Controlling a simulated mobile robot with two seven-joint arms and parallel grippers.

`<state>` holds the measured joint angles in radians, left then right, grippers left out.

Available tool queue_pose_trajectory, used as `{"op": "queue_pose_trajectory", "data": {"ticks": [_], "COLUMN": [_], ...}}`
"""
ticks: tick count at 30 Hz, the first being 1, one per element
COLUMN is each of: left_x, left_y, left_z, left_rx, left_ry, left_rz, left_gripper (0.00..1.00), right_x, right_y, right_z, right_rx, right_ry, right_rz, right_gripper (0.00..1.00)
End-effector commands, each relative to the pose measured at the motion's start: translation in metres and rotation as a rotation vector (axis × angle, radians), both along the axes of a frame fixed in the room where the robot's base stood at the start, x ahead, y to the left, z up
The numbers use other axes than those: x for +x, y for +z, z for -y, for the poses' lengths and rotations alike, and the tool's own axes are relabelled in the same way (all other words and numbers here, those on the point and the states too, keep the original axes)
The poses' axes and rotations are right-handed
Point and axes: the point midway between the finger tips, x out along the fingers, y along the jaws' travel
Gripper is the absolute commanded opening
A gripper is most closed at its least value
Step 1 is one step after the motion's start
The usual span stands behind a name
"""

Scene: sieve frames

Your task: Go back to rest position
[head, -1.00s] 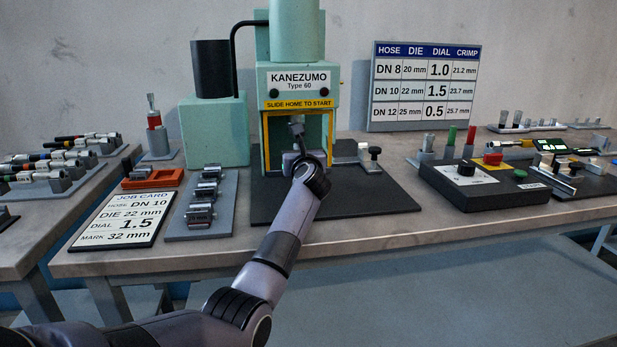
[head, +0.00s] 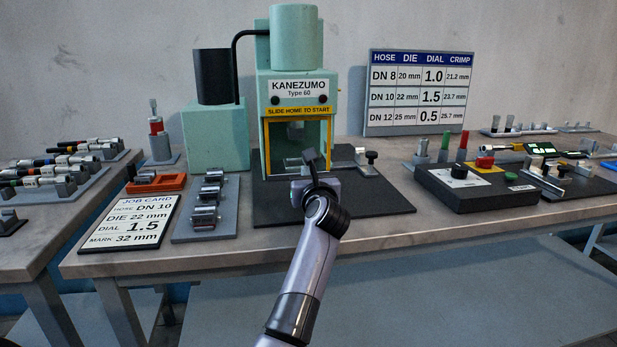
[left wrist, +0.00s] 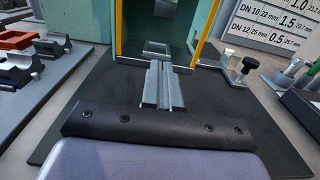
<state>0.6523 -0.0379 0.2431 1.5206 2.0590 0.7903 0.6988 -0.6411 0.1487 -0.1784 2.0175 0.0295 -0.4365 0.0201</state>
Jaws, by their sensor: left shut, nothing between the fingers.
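My left gripper (head: 311,166) is in front of the crimping press (head: 298,88), just outside its yellow-framed opening. In the left wrist view its two grey fingers (left wrist: 160,84) are shut together with nothing between them, pointing toward the opening. A small pale metal frame (left wrist: 156,48) shows inside the press, beyond the fingertips and apart from them. My left arm reaches up from the bottom of the head view. My right gripper is not in view.
The press stands on a black mat (head: 375,200). A grey die rack (head: 225,222) and the job card (head: 128,224) lie to the left. A black control box (head: 478,188) is to the right. The table's front strip is clear beside my arm.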

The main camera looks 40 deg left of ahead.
Motion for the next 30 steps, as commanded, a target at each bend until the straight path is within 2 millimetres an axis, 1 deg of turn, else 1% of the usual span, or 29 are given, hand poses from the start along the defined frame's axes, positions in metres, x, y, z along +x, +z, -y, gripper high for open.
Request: {"op": "queue_pose_trajectory", "data": {"ticks": [4, 13, 15, 17, 19, 20, 23, 25, 28, 29, 30], "left_x": [-0.006, -0.008, -0.011, -0.015, -0.021, -0.024, -0.036, -0.043, -0.054, -0.057, -0.062], "left_y": [0.000, 0.001, 0.003, 0.009, 0.018, 0.022, 0.033, 0.035, 0.026, 0.021, 0.013], "left_z": [0.007, 0.008, 0.010, 0.013, 0.021, 0.028, 0.057, 0.084, 0.128, 0.141, 0.159], "left_rx": [0.000, 0.013, 0.064, 0.152, 0.305, 0.386, 0.685, 0.895, 1.189, 1.277, 1.390], "left_ry": [0.001, 0.000, -0.006, -0.015, -0.036, -0.050, -0.106, -0.157, -0.243, -0.270, -0.311], "left_rz": [-0.001, -0.002, -0.004, -0.010, -0.023, -0.033, -0.074, -0.113, -0.178, -0.200, -0.230], "left_gripper": [0.00, 0.00, 0.00, 0.00, 0.00, 0.00, 0.00, 0.00, 0.00, 0.00, 0.00], "right_x": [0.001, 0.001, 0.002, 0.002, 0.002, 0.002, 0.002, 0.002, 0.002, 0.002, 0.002], "right_y": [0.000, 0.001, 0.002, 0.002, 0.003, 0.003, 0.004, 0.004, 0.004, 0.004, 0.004], "right_z": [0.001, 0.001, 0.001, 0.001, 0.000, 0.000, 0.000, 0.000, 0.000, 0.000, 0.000], "right_rx": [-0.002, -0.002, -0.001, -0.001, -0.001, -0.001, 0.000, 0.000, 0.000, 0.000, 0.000], "right_ry": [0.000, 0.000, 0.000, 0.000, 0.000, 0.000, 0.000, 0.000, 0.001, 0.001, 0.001], "right_rz": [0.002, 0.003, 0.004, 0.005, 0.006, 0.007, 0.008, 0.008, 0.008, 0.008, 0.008], "right_gripper": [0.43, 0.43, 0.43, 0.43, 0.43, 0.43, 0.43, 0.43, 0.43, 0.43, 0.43]}}
